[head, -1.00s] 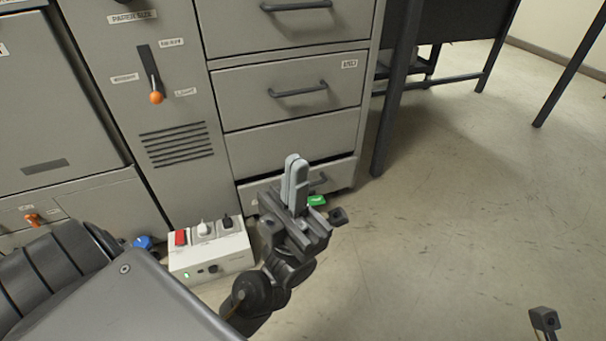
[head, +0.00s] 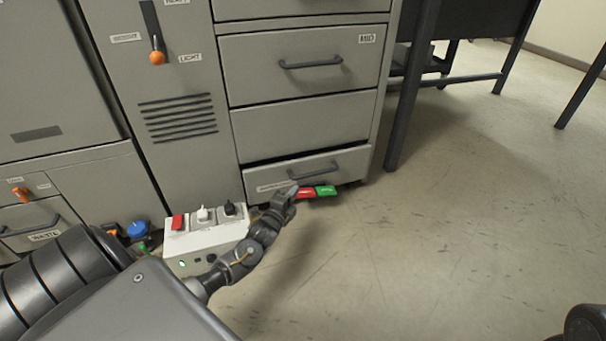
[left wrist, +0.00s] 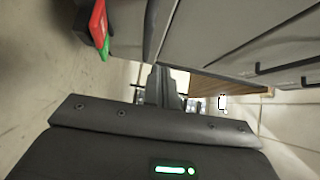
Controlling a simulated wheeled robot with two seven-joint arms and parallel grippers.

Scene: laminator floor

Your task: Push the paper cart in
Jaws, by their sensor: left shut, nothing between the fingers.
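A low grey drawer-like front (head: 292,172) with a dark bar handle sits at the bottom of the cabinet; I take it for the paper cart. Its top edge stands a little forward, with a dark gap above it. A red pedal (head: 306,193) and a green pedal (head: 326,191) stick out side by side at its foot. My left gripper (head: 293,190) is shut and empty, low by the floor, with its tips close to the red pedal's left end. I cannot tell whether they touch. The left wrist view shows the shut fingers (left wrist: 163,88) and the red pedal (left wrist: 97,22).
A white switch box (head: 205,236) with red, white and black switches stands left of my left forearm. A blue knob (head: 138,230) and an orange-tipped lever (head: 157,57) are farther left. A dark table leg (head: 412,100) stands right of the cabinet. The floor (head: 440,240) to the right is clear.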

